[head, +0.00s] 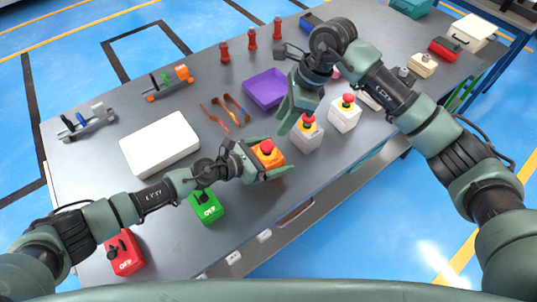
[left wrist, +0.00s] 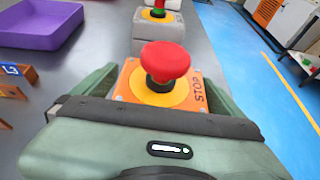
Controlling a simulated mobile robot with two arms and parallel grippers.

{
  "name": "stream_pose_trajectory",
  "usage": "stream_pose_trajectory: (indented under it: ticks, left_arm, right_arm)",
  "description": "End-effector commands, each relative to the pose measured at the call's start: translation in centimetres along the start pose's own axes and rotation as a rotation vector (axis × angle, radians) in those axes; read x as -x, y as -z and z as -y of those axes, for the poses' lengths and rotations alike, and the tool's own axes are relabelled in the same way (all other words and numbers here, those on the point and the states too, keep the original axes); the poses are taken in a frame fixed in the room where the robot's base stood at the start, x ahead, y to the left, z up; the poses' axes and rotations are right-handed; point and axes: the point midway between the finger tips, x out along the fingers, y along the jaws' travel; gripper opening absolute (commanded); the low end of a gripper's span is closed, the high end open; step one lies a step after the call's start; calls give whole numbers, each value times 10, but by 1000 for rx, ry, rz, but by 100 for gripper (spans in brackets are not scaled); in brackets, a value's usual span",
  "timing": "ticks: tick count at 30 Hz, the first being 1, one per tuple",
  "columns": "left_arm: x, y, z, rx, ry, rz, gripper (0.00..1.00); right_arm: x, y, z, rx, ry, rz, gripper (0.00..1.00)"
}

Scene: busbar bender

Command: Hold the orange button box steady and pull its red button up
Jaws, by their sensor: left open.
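The orange button box (head: 276,160) stands near the front edge of the table, with its red button (head: 267,146) on top. In the left wrist view the red button (left wrist: 165,62) sits on a yellow disc above the orange top face (left wrist: 125,86), marked STOP. My left gripper (head: 269,158) is open, with one finger on each side of the box; whether either finger touches it I cannot tell. My right gripper (head: 300,112) is to the upper right of the box, above the table beside a grey button box. I cannot make out its finger gap.
Two pale button boxes with red buttons, one grey (head: 307,139) and one white (head: 344,119), stand right of the orange box. A green box (head: 207,208) lies lower left. A white case (head: 160,144) and purple tray (head: 265,88) are farther back.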

Motion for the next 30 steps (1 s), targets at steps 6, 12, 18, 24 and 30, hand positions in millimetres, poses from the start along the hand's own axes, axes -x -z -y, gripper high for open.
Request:
stream_pose_trajectory:
  ticks: [6, 12, 18, 24, 30]
  left_arm:
    - [0, 0, 0, 0, 1, 0, 86]
    - [0, 0, 0, 0, 1, 0, 30]
    - [0, 0, 0, 0, 1, 0, 26]
    - [0, 0, 0, 0, 1, 1, 26]
    - [0, 0, 0, 0, 1, 1, 26]
  right_arm:
    - [0, 0, 0, 0, 0, 0, 36]
    - [0, 0, 0, 0, 0, 0, 36]
    - [0, -5, 0, 73, -6, -15, 54]
    - [-4, -24, -1, 461, -49, -96, 54]
    - [-4, -38, -1, 933, -134, -201, 54]
